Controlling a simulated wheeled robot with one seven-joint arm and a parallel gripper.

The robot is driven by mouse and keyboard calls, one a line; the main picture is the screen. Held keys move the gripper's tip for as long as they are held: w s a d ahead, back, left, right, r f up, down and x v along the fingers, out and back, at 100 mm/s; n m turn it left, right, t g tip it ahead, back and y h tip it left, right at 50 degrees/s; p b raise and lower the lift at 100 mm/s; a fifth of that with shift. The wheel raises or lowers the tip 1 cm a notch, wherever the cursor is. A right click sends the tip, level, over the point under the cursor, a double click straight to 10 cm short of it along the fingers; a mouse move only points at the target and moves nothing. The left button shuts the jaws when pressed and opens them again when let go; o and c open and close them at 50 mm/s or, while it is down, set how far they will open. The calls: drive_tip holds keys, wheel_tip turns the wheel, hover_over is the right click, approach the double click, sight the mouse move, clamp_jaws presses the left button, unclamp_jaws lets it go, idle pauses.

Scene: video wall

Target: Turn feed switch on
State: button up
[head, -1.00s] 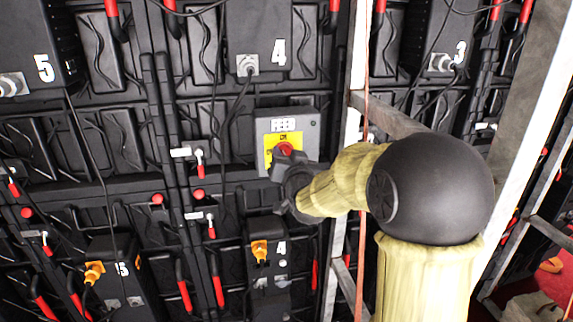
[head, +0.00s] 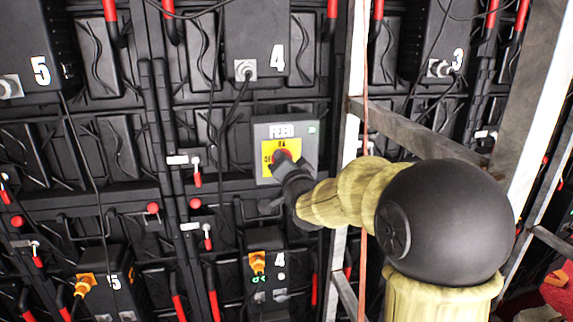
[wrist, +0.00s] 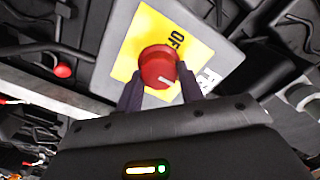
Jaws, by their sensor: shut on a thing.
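The feed switch box (head: 304,137) is grey, with a yellow plate (head: 266,149) and a red knob (head: 280,156).
The switch sits on the dark back of the video wall, below the upper box marked 4 (head: 262,35). The lower box marked 4 (head: 279,241) has small green lights. A metal frame post (head: 352,60) stands right of the switch, close to my arm. Cables hang around.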

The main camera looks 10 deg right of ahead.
drive_tip(key=o, duration=1)
drive_tip(key=shift+d, duration=0.1)
drive_tip(key=shift+s, duration=0.1)
drive_tip(key=s, duration=1.7)
drive_tip(key=shift+b, duration=0.35)
drive_tip(key=shift+s, duration=0.1)
